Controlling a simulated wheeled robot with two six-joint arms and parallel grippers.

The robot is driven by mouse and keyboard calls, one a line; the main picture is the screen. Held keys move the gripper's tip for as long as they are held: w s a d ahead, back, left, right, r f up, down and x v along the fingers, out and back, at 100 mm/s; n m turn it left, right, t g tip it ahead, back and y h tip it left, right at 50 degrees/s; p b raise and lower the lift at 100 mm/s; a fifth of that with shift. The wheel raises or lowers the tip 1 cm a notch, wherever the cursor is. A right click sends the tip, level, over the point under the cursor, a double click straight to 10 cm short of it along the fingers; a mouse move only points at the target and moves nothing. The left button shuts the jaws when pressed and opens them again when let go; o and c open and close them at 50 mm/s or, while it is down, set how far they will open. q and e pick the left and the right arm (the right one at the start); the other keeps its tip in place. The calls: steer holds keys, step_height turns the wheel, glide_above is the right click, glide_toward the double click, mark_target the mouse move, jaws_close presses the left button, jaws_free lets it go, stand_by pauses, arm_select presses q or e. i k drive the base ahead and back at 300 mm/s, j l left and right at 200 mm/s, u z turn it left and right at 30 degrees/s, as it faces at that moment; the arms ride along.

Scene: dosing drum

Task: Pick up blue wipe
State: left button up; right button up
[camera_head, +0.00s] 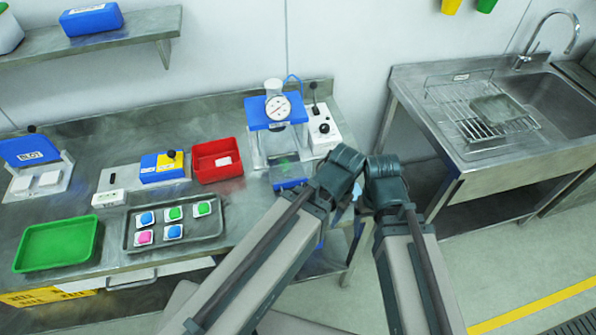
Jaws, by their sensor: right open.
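A small pale-blue patch (357,190) shows in the gap between the ends of my two arms. It may be the blue wipe, but most of it is hidden, and I cannot tell whether a gripper touches it. My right gripper (384,184) is at the end of the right arm, just right of the patch, and is open. My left gripper (341,172) is just left of the patch, in front of the bench's right end. Its fingers are hidden by its own wrist.
The steel bench (95,187) carries a red tray (205,172), a green tray (57,245), a grey tray (207,228) with several coloured blocks, and a blue-topped gauge stand (258,112). A sink unit (518,158) stands right, with floor between.

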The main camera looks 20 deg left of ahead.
mark_target(356, 191)
steer(key=l+u, duration=0.3)
steer(key=u, duration=0.15)
steer(key=l+u, duration=0.35)
steer(key=u, duration=0.15)
